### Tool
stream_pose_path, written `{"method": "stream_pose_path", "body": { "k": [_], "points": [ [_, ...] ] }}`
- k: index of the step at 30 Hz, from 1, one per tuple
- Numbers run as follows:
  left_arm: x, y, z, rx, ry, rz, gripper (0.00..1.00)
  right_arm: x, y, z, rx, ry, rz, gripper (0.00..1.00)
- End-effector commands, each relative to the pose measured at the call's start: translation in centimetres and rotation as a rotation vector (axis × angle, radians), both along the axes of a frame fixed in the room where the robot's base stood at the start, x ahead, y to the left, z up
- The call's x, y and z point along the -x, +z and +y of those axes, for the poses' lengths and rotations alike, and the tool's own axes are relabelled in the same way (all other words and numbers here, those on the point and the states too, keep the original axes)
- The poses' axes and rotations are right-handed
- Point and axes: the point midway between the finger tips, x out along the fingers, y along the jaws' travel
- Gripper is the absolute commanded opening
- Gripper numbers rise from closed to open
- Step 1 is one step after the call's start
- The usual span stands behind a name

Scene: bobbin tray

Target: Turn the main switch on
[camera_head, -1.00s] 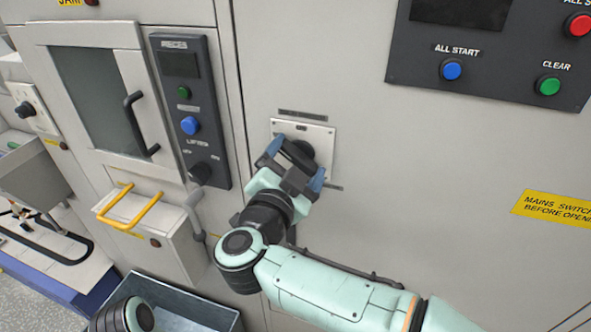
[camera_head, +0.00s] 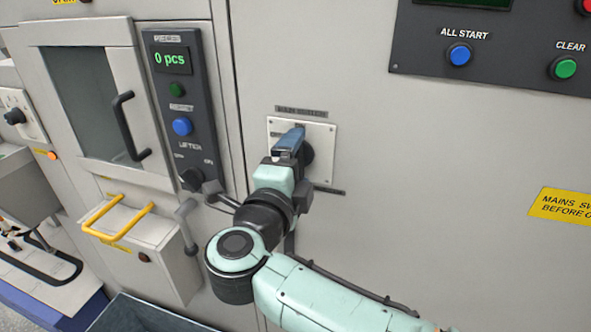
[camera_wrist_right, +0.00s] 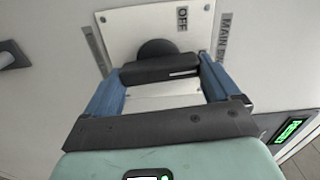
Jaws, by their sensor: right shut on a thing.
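The main switch is a black rotary knob (camera_head: 308,153) on a white plate (camera_head: 322,133) on the grey cabinet front. My right gripper (camera_head: 289,142) is at the knob, its blue fingers turned so that one hides the other in the head view. In the right wrist view, the fingers close on the two ends of the knob's black bar handle (camera_wrist_right: 160,68). An OFF label (camera_wrist_right: 183,18) shows on the plate beside the knob there. My left gripper is not in view.
A side panel (camera_head: 187,85) has a lit green "0 pcs" display (camera_head: 172,60) and buttons. A dark panel (camera_head: 420,55) with ALL START and CLEAR buttons is at upper right.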

Motion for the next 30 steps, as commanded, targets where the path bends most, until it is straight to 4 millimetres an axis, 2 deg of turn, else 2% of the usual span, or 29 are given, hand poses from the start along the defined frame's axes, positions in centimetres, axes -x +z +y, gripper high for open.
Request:
{"method": "stream_pose_path", "body": {
  "k": [9,23,24,30],
  "points": [
    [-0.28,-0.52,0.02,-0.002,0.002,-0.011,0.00,0.00,-0.08,-0.02,-0.084,-0.001,-0.028,0.59],
    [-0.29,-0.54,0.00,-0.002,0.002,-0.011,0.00,-0.01,-0.04,-0.02,-0.096,-0.001,-0.031,0.59],
    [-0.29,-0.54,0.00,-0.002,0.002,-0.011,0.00,-0.01,-0.05,-0.02,-0.096,-0.001,-0.031,0.99],
    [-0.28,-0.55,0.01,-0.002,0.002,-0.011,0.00,0.00,-0.05,0.00,-0.095,-0.001,-0.031,1.00]
  ]
}}
